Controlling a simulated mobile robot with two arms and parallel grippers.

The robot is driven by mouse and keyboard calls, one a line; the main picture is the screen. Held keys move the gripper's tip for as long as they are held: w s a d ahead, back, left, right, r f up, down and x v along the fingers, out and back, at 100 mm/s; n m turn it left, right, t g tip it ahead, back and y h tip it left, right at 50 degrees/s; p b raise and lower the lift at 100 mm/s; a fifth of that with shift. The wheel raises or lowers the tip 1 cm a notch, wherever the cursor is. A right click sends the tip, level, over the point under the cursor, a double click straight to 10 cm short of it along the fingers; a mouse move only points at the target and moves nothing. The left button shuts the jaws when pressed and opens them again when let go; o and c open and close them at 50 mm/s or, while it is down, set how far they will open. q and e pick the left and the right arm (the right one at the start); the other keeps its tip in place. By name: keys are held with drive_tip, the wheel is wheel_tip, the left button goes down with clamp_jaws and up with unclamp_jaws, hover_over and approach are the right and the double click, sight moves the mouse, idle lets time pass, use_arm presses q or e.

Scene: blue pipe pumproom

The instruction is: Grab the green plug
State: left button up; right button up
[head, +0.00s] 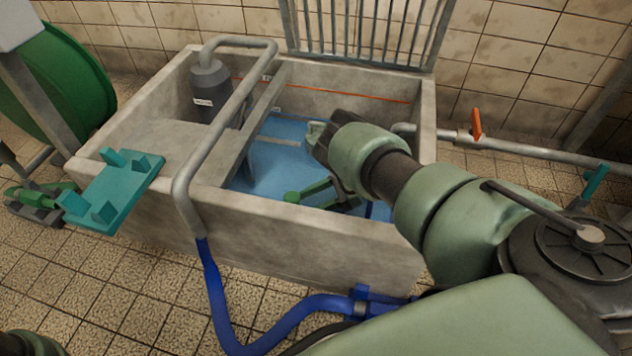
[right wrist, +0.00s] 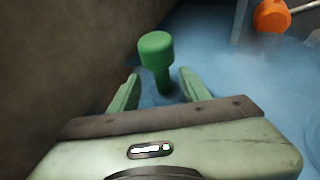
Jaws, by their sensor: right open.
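The green plug (right wrist: 156,52) has a round cap on a thinner stem. In the right wrist view it stands just ahead of my right gripper (right wrist: 160,90), with its stem lined up with the gap between the two green fingers. The fingers are open, one on each side, and are not closed on it. In the head view the plug's round cap (head: 291,197) shows low in the basin near its front wall, and my right gripper (head: 311,195) reaches toward it from the right, partly hidden by the wall. My left gripper is not in view.
The concrete basin (head: 300,235) holds blue water (head: 268,168). Its dark wall (right wrist: 60,60) is close on the left in the right wrist view. An orange ball (right wrist: 271,16) is at upper right there. A grey pipe (head: 215,140) and blue hose (head: 218,300) cross the basin's front.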

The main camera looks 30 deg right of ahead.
drive_tip(key=b+x, duration=0.2)
drive_tip(key=x, duration=0.1)
drive_tip(key=b+x, duration=0.3)
drive_tip(key=x, duration=0.1)
drive_tip(key=shift+d+f+b, duration=0.15)
drive_tip(key=shift+f+b, duration=0.05)
drive_tip(key=shift+b, duration=0.1)
drive_tip(key=shift+w+a, duration=0.1)
drive_tip(key=shift+a, duration=0.15)
drive_tip(key=shift+r, duration=0.1)
clamp_jaws()
